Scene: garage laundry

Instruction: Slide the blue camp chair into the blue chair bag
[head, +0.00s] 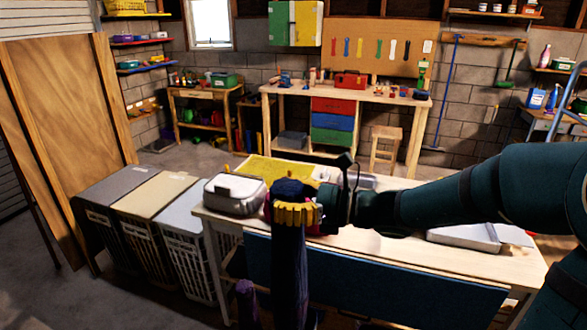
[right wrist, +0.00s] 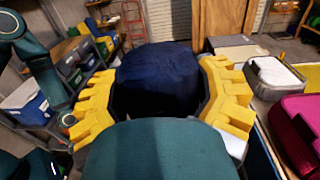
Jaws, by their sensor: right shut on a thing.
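A long, dark blue, upright bundle that looks like the folded blue camp chair (head: 289,265) stands in front of the table in the head view. My right gripper (head: 297,213) is shut around its upper part, with the yellow fingers across it and a rounded top showing above them. In the right wrist view the same dark blue top (right wrist: 158,78) sits between the yellow fingers of my right gripper (right wrist: 157,95). I cannot make out a separate blue chair bag; the bundle's lower end is cut off by the frame. My left gripper is not in view.
A table (head: 390,245) with a blue front panel stands just behind the bundle. It carries a light grey case (head: 235,194), a yellow mat (head: 262,168) and a white tray (head: 465,236). Lidded hampers (head: 150,200) stand at left. A purple thing (head: 246,300) shows low beside the bundle.

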